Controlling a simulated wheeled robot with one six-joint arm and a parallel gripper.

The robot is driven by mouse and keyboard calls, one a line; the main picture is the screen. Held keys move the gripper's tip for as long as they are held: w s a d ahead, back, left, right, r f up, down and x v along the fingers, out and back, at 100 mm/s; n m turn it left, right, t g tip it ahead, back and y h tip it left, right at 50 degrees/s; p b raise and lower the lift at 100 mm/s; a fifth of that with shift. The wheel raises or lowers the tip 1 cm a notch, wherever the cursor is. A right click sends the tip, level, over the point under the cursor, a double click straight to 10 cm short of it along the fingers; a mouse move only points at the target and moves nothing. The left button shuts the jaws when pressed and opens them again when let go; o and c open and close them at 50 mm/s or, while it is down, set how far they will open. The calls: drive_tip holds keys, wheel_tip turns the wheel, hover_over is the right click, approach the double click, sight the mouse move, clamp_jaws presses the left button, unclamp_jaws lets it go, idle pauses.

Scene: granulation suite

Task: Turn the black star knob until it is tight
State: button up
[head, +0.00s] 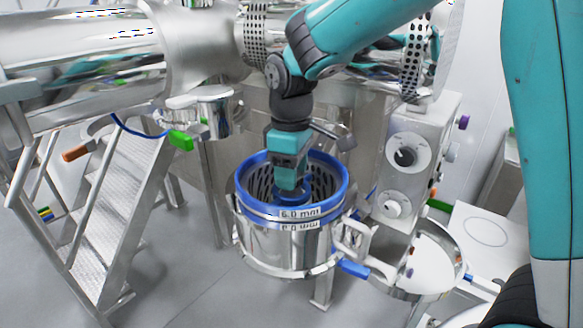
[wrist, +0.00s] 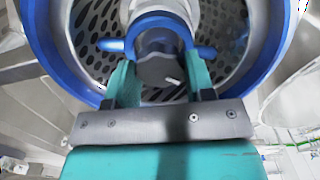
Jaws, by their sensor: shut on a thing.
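The black star knob (wrist: 158,70) shows in the wrist view as a dark grey-black round piece with a small white mark on its face. Its star shape is not clear. It sits at the middle of a perforated metal basket (wrist: 95,45), in front of a blue hub with side arms (wrist: 203,51). My gripper (wrist: 160,80) is shut on the knob, one teal finger on each side. In the head view my gripper (head: 291,180) points down into the basket, and the knob is hidden there behind the fingers.
The basket's blue rim (head: 342,197) surrounds my gripper closely, above a steel housing labelled 6.0 mm (head: 275,243). A blue-handled clamp (head: 353,268) and an open steel ring (head: 455,284) are at right. A dial panel (head: 405,157) stands behind; metal steps (head: 118,190) are at left.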

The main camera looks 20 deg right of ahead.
drive_tip(key=m, duration=0.4)
drive_tip(key=shift+r+m+p, duration=0.1)
drive_tip(key=shift+m+p, duration=0.2)
drive_tip(key=m, duration=0.4)
drive_tip(key=shift+m, duration=0.3)
drive_tip(key=m+p, duration=0.1)
drive_tip(key=m, duration=0.3)
drive_tip(key=shift+m, duration=2.5)
drive_tip(key=shift+w, duration=0.1)
drive_tip(key=o, duration=0.9)
wheel_tip(320, 180, up, 17)
drive_tip(key=shift+r+b, duration=0.2)
drive_tip(key=shift+b, duration=1.05)
